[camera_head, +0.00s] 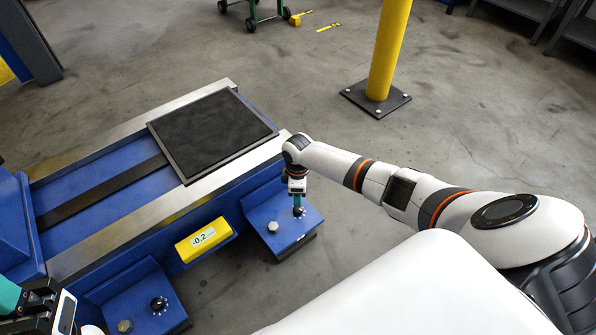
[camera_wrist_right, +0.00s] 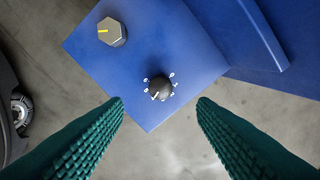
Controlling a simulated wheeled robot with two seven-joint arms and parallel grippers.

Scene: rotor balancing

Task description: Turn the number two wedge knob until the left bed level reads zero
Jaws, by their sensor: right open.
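A yellow level display (camera_head: 205,239) on the blue bed's side reads -0.2. A black wedge knob (camera_wrist_right: 158,88) with white marks around it sits on a blue foot block (camera_head: 262,208); its white pointer faces lower left. My right gripper (camera_wrist_right: 160,104) is open, its teal fingers apart on either side of the knob, not touching it. In the head view it hangs just above this knob (camera_head: 299,211). A second black knob (camera_head: 159,304) sits on the nearer block. No knob number is legible. My left gripper (camera_head: 40,305) is partly cut off at the lower left.
A silver hex bolt with a yellow mark (camera_wrist_right: 111,32) stands beside the knob, and another bolt (camera_head: 125,325) is on the nearer block. A dark plate (camera_head: 212,132) lies on the bed rails. A yellow post (camera_head: 388,50) stands behind.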

